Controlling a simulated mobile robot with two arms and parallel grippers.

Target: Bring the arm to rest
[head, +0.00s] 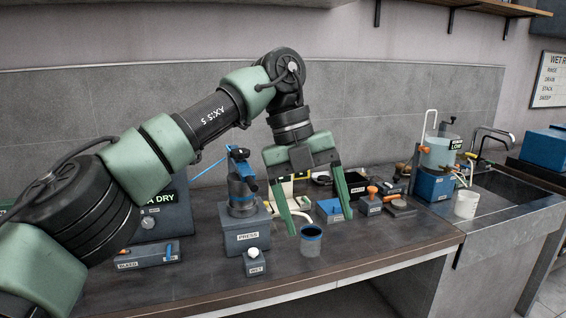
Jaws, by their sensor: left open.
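My left arm comes in from the left, arches over the bench and bends down. My left gripper (315,224) points downward with its two long green fingers spread apart, and nothing shows between them. My right gripper does not show.
A press (241,212) stands left of the gripper, with a small block labelled WET (256,266) before it. Small boxes and tools crowd the bench behind. A blue flotation machine (434,184) and white beaker (466,204) stand near the sink (510,190). The front right bench (400,239) is clear.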

